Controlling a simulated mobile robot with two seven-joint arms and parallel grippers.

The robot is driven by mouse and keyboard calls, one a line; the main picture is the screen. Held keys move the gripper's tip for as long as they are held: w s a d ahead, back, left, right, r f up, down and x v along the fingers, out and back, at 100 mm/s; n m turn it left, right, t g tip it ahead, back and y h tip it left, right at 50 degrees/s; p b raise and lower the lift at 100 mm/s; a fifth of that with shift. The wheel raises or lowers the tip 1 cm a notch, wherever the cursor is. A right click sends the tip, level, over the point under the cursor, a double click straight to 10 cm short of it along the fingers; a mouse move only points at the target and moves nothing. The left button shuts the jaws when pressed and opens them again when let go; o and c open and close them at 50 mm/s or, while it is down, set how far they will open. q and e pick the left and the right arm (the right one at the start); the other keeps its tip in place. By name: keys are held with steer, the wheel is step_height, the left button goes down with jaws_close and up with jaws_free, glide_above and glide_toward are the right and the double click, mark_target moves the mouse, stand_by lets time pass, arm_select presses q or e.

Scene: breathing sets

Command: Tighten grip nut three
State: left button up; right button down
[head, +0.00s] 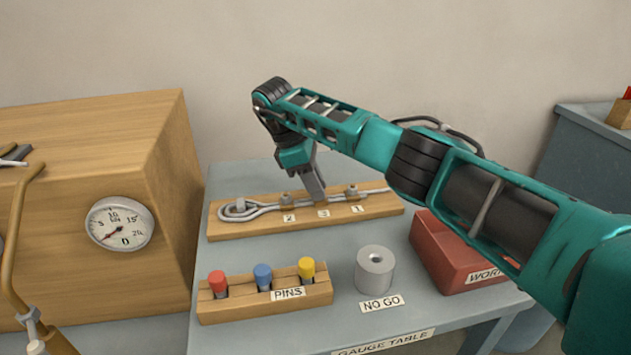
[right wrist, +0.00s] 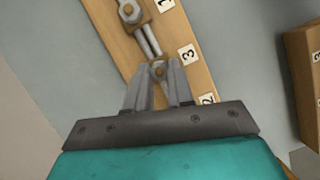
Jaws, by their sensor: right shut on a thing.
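A wooden board (head: 390,207) lies on the gauge table and carries a wire rope (head: 375,190) with an eye (head: 240,210) at its left end. Its labels read 2, 3 and 1 from left to right. Grip nut two (head: 286,199) and grip nut one (head: 351,191) stand behind their labels. My right gripper (head: 317,194) points down behind label 3 (head: 323,212) and hides nut three in the head view. In the right wrist view, nut three (right wrist: 158,69) sits between the fingertips of the shut right gripper (right wrist: 159,76). My left gripper is out of view.
A pin rack (head: 215,309) with red, blue and yellow pins and a grey NO GO cylinder (head: 375,270) stand in front of the board. A red box (head: 440,254) is at right, under my right arm. A wooden cabinet with a gauge (head: 119,223) stands left.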

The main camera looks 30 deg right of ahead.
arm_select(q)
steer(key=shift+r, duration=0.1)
arm_select(e)
steer(key=shift+m, duration=0.5)
steer(key=c, duration=1)
jaws_free()
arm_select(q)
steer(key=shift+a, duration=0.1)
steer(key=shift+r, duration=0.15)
arm_select(e)
steer(key=shift+r, duration=0.1)
